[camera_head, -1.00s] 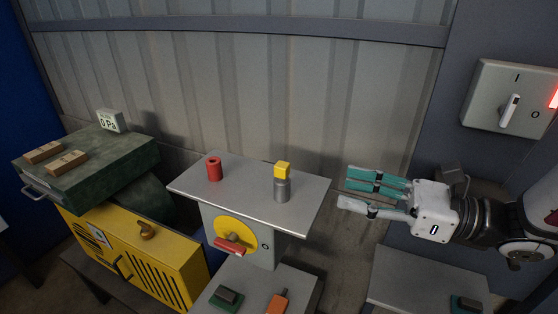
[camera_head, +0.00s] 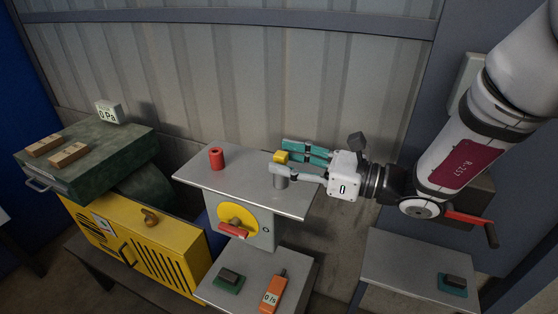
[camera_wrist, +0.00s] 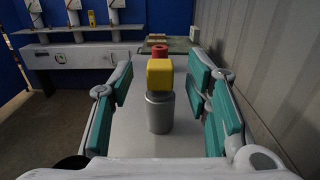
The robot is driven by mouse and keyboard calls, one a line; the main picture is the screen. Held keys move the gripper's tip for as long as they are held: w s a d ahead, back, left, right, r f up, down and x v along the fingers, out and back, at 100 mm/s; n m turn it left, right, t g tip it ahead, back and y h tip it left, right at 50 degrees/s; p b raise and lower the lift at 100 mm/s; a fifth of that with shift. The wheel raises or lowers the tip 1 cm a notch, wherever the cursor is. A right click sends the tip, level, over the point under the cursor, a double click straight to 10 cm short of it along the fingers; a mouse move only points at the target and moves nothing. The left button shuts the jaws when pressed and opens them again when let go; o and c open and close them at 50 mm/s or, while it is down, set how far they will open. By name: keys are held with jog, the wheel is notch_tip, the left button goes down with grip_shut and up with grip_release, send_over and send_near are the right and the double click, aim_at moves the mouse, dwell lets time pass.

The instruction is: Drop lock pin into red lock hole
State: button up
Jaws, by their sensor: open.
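The lock pin appears to be the yellow block-topped piece (camera_head: 281,156), which sits upright on a grey cylinder (camera_wrist: 159,114) on the grey table top (camera_head: 240,182). The red cylinder (camera_head: 216,158) with a dark hole in its top stands to the left on the same table top. It also shows behind the yellow block in the wrist view (camera_wrist: 160,51). My gripper (camera_head: 277,164) is open, with its teal-padded fingers on either side of the yellow block and grey cylinder. In the wrist view gaps show on both sides. The hole's inside is hidden.
Below the table top is a yellow dial with a red handle (camera_head: 233,230). A lower shelf (camera_head: 250,262) holds a green-based block and an orange meter. A green cabinet (camera_head: 90,165) stands left, with a corrugated wall behind. The table top between the cylinders is clear.

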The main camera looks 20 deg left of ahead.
jog(key=shift+w+a, duration=0.1)
jog(key=shift+a, duration=0.8)
grip_shut()
